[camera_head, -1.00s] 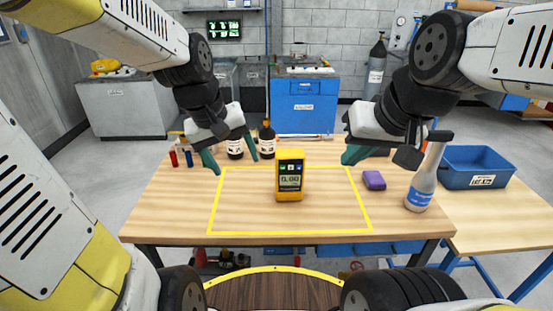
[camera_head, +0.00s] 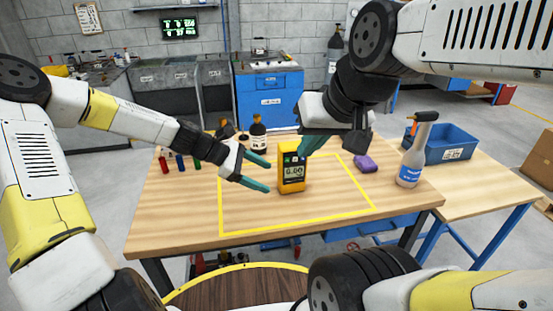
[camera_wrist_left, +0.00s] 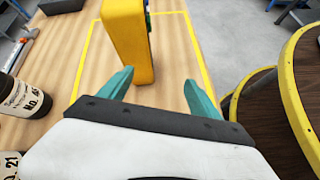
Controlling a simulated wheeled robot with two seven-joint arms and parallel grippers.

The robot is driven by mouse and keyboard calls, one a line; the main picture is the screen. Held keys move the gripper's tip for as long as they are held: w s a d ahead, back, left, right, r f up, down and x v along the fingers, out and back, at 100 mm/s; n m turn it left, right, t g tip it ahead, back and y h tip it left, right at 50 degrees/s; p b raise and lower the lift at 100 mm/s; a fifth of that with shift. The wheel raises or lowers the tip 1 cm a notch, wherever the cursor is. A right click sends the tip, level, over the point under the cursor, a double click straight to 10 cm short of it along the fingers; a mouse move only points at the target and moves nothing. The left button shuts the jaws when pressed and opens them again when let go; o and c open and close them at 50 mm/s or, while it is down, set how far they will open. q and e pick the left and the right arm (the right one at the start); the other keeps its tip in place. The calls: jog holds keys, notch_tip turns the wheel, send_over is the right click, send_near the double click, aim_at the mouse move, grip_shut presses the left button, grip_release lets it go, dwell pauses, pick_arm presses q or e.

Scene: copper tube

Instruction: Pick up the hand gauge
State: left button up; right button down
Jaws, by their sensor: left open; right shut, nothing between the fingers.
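The hand gauge (camera_head: 292,173) is a yellow upright meter with a lit display, standing on the table inside the yellow outlined area. My left gripper (camera_head: 268,175) is open just left of it, with its two green fingers pointing toward it. In the left wrist view the gauge (camera_wrist_left: 127,38) stands ahead of and between the open fingers (camera_wrist_left: 160,90), apart from them. My right gripper (camera_head: 308,147) is above and behind the gauge's upper right in the head view; its fingers are shut and empty, and partly hidden.
Dark bottles (camera_head: 258,134) and small coloured vials (camera_head: 180,163) are at the back left. The front of the table is clear.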

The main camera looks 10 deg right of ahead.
aim_at(278, 166)
pick_arm(q)
jog(key=w+n+h, duration=0.1)
jog(key=w+d+n, duration=0.1)
jog(key=w+d+n+h, duration=0.1)
jog(key=shift+w+d+r+n+t+h, duration=0.25)
jog(key=shift+w+r+n+t+h, duration=0.05)
jog(key=shift+w+n+t, duration=0.1)
jog(key=shift+w+d, duration=0.1)
jog(key=shift+d, duration=0.15)
jog(key=x, duration=0.7)
jog(key=shift+d, duration=0.35)
grip_shut()
